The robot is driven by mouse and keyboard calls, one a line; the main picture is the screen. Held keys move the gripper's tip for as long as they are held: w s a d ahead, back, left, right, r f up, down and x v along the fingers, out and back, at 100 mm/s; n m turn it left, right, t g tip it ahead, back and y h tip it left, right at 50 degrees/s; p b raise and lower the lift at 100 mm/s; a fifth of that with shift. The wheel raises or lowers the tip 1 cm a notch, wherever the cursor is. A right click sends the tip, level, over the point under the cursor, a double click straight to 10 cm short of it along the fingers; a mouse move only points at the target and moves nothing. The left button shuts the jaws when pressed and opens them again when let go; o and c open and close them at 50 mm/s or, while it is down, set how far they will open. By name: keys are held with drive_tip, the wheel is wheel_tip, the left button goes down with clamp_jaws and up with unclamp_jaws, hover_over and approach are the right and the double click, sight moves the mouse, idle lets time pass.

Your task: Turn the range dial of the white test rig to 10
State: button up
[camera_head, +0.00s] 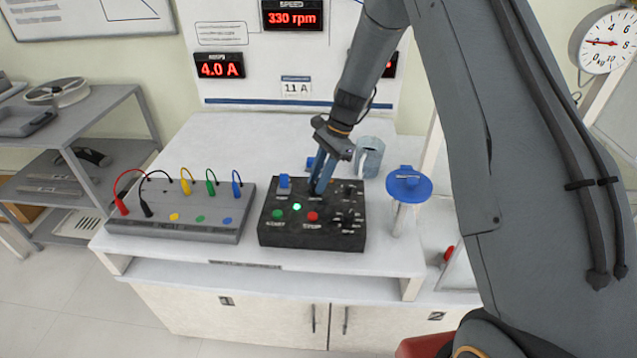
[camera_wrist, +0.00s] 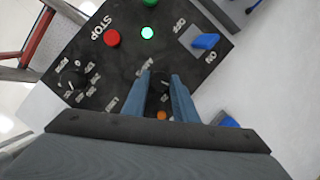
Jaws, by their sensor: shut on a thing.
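The white test rig has a bench top (camera_head: 285,150) and a white back panel (camera_head: 225,40). A black control box (camera_head: 275,228) sits on the bench; it also fills much of the wrist view (camera_wrist: 120,70). My gripper (camera_head: 320,188) reaches down to the box's upper middle. In the wrist view my gripper (camera_wrist: 158,76) is shut on a small black knob (camera_wrist: 157,86), with a blue finger on each side. Its pointer and scale are mostly hidden. Another black knob (camera_wrist: 73,82) with marks around it stands free. I cannot read which knob is the range dial.
The box has a lit green lamp (camera_wrist: 147,32), a red STOP button (camera_wrist: 112,37) and a blue ON/OFF switch (camera_wrist: 205,41). A grey terminal box (camera_head: 180,222) with cables stands left. A blue-topped post (camera_head: 408,184) stands close right. Displays read 330 rpm (camera_head: 292,17) and 4.0 A (camera_head: 220,68).

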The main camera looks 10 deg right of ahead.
drive_tip(key=shift+n+g+b, duration=0.4)
drive_tip(key=shift+n+b, duration=0.1)
drive_tip(key=shift+n, duration=0.6)
drive_tip(key=shift+h, duration=0.3)
drive_tip(key=o, duration=1)
drive_tip(key=shift+o, duration=0.2)
drive_tip(key=b+v, duration=0.2)
drive_tip(key=v, duration=0.6)
drive_tip(key=shift+a, duration=0.1)
drive_tip(key=s+d+n+t+h, duration=0.1)
drive_tip(key=s+d+n, duration=0.2)
drive_tip(key=s, duration=0.6)
drive_tip(key=s+d+r+n+t+h, duration=0.1)
drive_tip(key=s+d+n, duration=0.2)
drive_tip(key=s, duration=0.6)
drive_tip(key=s+d+n+t+h, duration=0.1)
drive_tip(key=s+d+n, duration=0.2)
drive_tip(key=s, duration=0.6)
drive_tip(key=shift+r+n+t+h, duration=0.3)
drive_tip(key=shift+r+n, duration=0.05)
drive_tip(key=shift+n, duration=0.75)
